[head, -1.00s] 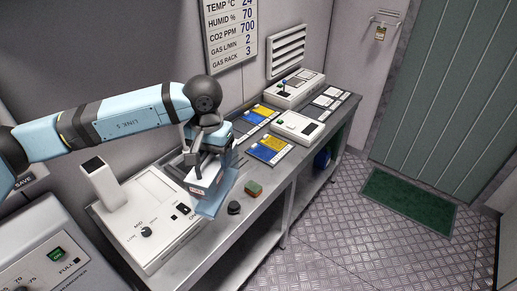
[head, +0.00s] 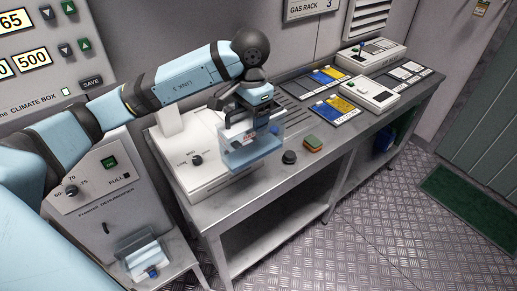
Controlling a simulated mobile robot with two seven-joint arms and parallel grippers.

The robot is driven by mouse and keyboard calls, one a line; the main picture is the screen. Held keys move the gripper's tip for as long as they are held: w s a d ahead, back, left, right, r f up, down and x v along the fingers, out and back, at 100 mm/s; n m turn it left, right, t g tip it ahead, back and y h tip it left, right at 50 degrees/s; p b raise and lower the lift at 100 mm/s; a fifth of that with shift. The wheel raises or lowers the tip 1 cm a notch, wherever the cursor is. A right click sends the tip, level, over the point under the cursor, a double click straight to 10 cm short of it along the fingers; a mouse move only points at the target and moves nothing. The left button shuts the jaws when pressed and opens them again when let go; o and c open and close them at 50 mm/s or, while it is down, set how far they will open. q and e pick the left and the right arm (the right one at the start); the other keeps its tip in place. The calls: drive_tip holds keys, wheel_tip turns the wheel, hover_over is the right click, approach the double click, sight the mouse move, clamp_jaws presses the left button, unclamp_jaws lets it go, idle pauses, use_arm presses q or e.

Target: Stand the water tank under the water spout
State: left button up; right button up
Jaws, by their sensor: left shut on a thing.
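The water tank (head: 250,158) is a clear, pale-blue box. My left gripper (head: 247,121) is shut on its upper part and holds it in front of the white machine with a knob (head: 216,173), over the bench's near side. The tank looks roughly upright; I cannot tell whether its bottom touches anything. A white upright post (head: 169,119) rises at the back of that machine, partly behind my arm. I cannot make out a water spout for certain. My right gripper is not in view.
The metal bench (head: 262,196) holds a black puck (head: 289,157) and a green-brown sponge (head: 313,143) just right of the tank. Beyond are blue-yellow cards (head: 336,110) and a white device (head: 369,95). A dehumidifier (head: 92,184) with a clear container (head: 142,257) stands at left.

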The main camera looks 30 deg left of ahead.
sight(253, 155)
use_arm(q)
wheel_tip(253, 155, down, 14)
drive_tip(key=shift+r+p, duration=0.2)
drive_tip(key=shift+p, duration=0.1)
drive_tip(key=shift+f, duration=0.2)
drive_tip(key=o, duration=1.4)
